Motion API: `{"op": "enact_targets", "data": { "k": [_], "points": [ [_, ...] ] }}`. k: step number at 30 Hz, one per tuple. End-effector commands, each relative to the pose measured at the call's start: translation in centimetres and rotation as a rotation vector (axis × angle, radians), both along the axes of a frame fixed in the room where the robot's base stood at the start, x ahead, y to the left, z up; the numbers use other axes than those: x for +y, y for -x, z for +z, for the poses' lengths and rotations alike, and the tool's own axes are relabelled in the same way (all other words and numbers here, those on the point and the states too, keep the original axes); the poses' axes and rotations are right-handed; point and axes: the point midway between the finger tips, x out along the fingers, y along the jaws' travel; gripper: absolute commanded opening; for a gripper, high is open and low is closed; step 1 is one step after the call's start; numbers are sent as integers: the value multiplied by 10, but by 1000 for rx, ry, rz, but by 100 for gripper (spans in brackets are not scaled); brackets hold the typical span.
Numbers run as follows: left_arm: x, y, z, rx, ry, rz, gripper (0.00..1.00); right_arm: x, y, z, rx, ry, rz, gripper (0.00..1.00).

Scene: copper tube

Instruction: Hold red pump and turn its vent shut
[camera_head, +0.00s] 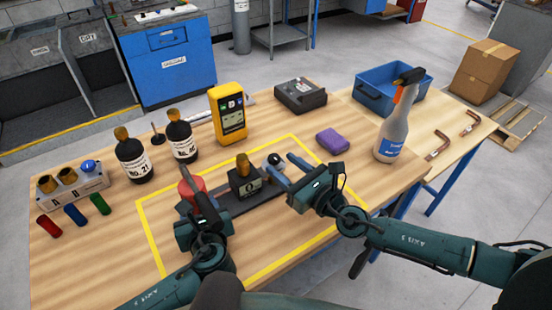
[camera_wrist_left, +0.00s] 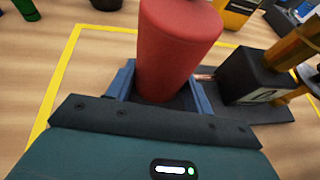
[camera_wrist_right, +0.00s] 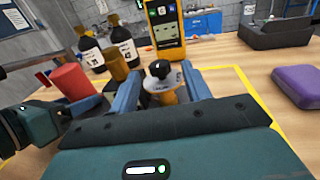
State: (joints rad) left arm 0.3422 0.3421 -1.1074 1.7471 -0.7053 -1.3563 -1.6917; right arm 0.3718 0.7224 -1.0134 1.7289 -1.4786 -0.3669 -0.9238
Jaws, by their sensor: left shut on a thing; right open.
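The red pump is a red cylinder (camera_head: 188,190) on a dark base with a black block and brass fitting (camera_head: 243,182), inside a yellow outline. My left gripper (camera_head: 190,203) is shut on the red cylinder; in the left wrist view its blue fingers stand on both sides of it (camera_wrist_left: 178,50). A small black knob on a pale collar (camera_head: 274,160), seemingly the vent, sits at the right end. My right gripper (camera_head: 285,170) is open beside it. In the right wrist view the knob (camera_wrist_right: 158,70) shows between the open fingers; contact cannot be told.
Behind stand two dark bottles (camera_head: 131,162), a yellow meter (camera_head: 229,115) and a black box (camera_head: 300,95). A purple block (camera_head: 332,141) and a spray bottle (camera_head: 392,130) are to the right. A blue bin (camera_head: 370,92) and copper tubes (camera_head: 438,147) lie farther right.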

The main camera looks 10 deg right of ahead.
Motion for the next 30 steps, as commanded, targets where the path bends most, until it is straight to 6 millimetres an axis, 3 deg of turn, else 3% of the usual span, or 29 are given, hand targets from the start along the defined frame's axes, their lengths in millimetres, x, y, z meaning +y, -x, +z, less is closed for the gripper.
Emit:
{"op": "enact_targets", "data": {
  "k": [6,12,26,27,30],
  "points": [
    [-1,0,0,-1,2,0,0,-25,41,-1,3,2,0,48],
    [-1,0,0,-1,3,-1,0,-38,62,0,1,1,-1,48],
    [-1,0,0,0,5,-1,0,-41,67,1,0,-1,0,48],
    [-1,0,1,0,5,-1,54,-41,67,1,0,-1,0,48],
    [-1,0,0,0,5,0,62,-41,67,1,0,-1,0,48]
  ]
}}
